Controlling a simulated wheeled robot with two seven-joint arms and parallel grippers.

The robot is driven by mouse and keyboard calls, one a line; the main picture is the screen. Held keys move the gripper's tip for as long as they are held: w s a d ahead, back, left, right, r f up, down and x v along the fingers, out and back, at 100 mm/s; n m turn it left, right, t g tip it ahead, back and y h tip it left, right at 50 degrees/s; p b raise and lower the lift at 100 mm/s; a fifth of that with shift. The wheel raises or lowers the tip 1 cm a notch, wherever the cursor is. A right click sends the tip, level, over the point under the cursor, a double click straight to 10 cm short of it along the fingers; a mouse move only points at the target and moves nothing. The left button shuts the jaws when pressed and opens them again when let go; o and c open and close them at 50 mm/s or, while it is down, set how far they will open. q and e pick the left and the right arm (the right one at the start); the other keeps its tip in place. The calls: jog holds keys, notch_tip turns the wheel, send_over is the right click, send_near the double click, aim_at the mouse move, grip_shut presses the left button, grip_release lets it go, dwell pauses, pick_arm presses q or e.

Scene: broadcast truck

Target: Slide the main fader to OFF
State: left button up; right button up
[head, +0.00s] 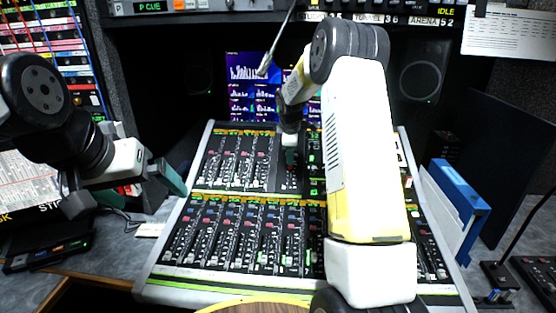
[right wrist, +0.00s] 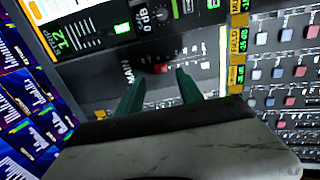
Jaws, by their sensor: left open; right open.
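The mixing console (head: 200,285) spans the middle of the head view. My right gripper (head: 290,158) reaches down over its upper middle part and hides the main fader there. In the right wrist view, the panel labelled MAIN has a small red fader cap (right wrist: 160,68) on a slot with a pale scale. The open green fingers of my right gripper (right wrist: 158,76) point at the panel, one to each side of the red cap in the picture. Contact with it cannot be told. The OFF mark is not readable. My left gripper (head: 124,188) is open and empty, left of the console.
Monitor screens (head: 248,75) and speakers (head: 419,80) stand behind the console. Blue and white binders (head: 460,200) stand at its right. In the right wrist view, a green-lit meter panel (right wrist: 90,28) and channel strips (right wrist: 285,70) flank the main section.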

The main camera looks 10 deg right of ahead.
jog(key=x, duration=0.5)
jog(key=shift+w+d+f, duration=0.1)
jog(key=shift+f, duration=0.25)
grip_shut()
dwell(1.1)
